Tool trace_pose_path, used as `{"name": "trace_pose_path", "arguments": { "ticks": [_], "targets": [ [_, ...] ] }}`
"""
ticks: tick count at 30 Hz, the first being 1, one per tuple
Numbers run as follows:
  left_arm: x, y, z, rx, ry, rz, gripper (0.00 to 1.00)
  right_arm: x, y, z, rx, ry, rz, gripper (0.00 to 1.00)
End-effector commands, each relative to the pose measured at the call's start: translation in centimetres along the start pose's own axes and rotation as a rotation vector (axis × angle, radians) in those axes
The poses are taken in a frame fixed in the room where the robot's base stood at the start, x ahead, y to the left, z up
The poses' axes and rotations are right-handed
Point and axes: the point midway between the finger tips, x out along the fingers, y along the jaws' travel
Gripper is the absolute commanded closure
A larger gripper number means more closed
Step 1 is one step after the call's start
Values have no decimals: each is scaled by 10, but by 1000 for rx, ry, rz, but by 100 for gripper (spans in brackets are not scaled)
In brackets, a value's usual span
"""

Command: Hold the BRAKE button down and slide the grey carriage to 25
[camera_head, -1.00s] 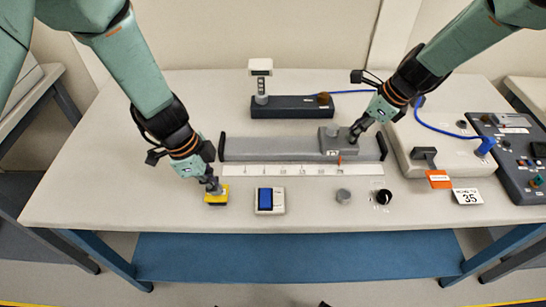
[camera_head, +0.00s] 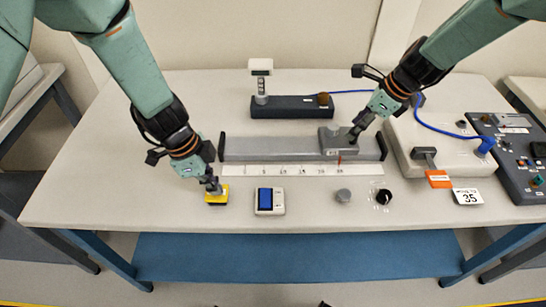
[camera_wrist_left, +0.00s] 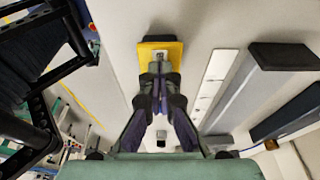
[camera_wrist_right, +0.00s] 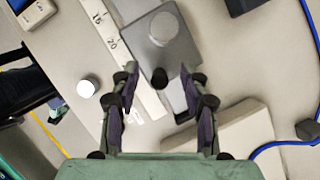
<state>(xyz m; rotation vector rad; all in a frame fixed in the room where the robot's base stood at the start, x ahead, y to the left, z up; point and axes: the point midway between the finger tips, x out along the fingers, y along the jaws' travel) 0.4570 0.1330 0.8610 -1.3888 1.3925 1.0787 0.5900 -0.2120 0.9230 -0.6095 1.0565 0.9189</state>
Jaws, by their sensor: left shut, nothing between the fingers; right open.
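The grey carriage (camera_head: 341,143) sits on the long rail (camera_head: 265,148), right of its middle. My left gripper (camera_head: 215,188) is shut and empty, fingertips on the yellow button box (camera_head: 218,200). The button is mostly hidden under them, so its travel cannot be told.
A sign (camera_head: 467,197) reads 35. A pale box (camera_head: 440,150) with a blue cable and a control panel (camera_head: 515,150) stand right.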

Motion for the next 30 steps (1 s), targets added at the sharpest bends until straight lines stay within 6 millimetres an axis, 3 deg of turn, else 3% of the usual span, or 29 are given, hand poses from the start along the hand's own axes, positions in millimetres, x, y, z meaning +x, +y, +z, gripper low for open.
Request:
{"name": "trace_pose_path", "arguments": {
  "ticks": [30],
  "targets": [
    [1,1,0,0,0,1,100,-60,0,25,1,0,0,55]
  ]
}}
